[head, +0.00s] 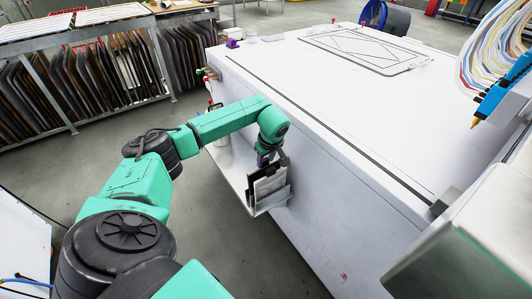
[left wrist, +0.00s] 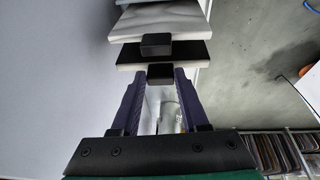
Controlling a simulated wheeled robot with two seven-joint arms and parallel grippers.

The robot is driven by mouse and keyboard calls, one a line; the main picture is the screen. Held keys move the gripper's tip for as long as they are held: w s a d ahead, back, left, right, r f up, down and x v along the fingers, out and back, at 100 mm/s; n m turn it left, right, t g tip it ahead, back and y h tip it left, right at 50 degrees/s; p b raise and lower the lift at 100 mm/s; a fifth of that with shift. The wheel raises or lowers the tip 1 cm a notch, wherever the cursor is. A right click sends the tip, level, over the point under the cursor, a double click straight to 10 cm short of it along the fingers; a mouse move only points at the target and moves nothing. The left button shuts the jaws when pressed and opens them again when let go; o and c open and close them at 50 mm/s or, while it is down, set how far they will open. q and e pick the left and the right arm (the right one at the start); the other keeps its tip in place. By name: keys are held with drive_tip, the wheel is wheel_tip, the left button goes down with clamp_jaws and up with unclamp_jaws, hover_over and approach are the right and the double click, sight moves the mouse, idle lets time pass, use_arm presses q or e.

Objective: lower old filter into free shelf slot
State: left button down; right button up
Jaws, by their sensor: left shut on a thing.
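My left gripper (head: 265,160) is at the side of the white machine, above the small side shelf (head: 236,176). Its two purple fingers (left wrist: 160,88) are shut on the black tab (left wrist: 160,74) of a dark-faced panel, which I take for the old filter (left wrist: 178,53). In the head view the dark filter (head: 267,181) stands roughly upright below the fingers, with pale plates close around it. A second, pale panel (left wrist: 160,22) with its own black tab (left wrist: 156,42) lies just beyond it in the wrist view. The free slot and the filter's lower edge are hidden; I cannot tell whether it touches the shelf.
The white machine (head: 330,170) stands right beside the gripper, with a flat, wide top. Small bottles (head: 214,107) stand at the shelf's far end. A rack of dark panels (head: 90,75) is at the back left. Grey floor lies open between.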

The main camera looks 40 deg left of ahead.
use_arm(q)
drive_tip(key=shift+f, duration=0.1)
drive_tip(key=shift+w+f+b, duration=0.1)
drive_tip(key=shift+f+b, duration=0.3)
drive_tip(key=shift+f, duration=0.05)
drive_tip(key=shift+c, duration=1.7)
unclamp_jaws()
drive_tip(key=v, duration=1.4)
drive_tip(key=shift+r, duration=0.35)
drive_tip(key=shift+d+f, duration=0.1)
drive_tip(key=shift+d, duration=0.05)
